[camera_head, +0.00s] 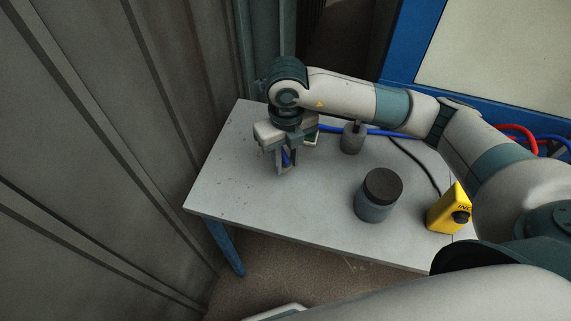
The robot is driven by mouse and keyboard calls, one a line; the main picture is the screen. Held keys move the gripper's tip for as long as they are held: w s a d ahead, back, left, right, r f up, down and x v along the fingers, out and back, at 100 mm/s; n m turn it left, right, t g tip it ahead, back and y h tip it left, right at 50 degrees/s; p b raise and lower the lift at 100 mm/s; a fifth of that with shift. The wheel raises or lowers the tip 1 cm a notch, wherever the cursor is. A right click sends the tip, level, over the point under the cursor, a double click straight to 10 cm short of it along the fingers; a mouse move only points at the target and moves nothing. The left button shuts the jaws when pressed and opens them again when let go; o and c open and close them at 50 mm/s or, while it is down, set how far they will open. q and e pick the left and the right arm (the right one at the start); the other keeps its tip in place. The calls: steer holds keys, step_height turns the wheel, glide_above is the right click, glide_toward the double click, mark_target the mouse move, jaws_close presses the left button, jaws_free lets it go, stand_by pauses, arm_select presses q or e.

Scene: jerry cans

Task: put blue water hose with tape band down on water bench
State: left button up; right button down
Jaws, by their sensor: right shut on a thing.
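My right gripper (284,163) points down over the left part of the water bench (225,187), a pale grey table with blue legs. Its fingers are shut on the blue water hose (287,158), of which a short piece shows between them. The hose (365,131) runs right from behind the gripper, along the back of the bench, and passes behind my arm. I cannot make out the tape band. The fingertips are low and close to the bench top; I cannot tell whether the hose touches it. My left gripper is not in view.
A black cable (417,162) lies at right. Red hose (520,132) shows beyond. The front left top is clear; corrugated wall (110,150) is left.

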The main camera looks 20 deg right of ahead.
mark_target(286, 167)
steer(key=shift+s+a+f, duration=0.1)
steer(key=shift+a, duration=0.1)
steer(key=shift+f, duration=0.1)
steer(key=shift+f+p, duration=0.95)
steer(key=shift+f, duration=0.95)
steer(key=shift+f+b, duration=0.35)
steer(key=shift+b, duration=0.1)
steer(key=shift+s, duration=0.1)
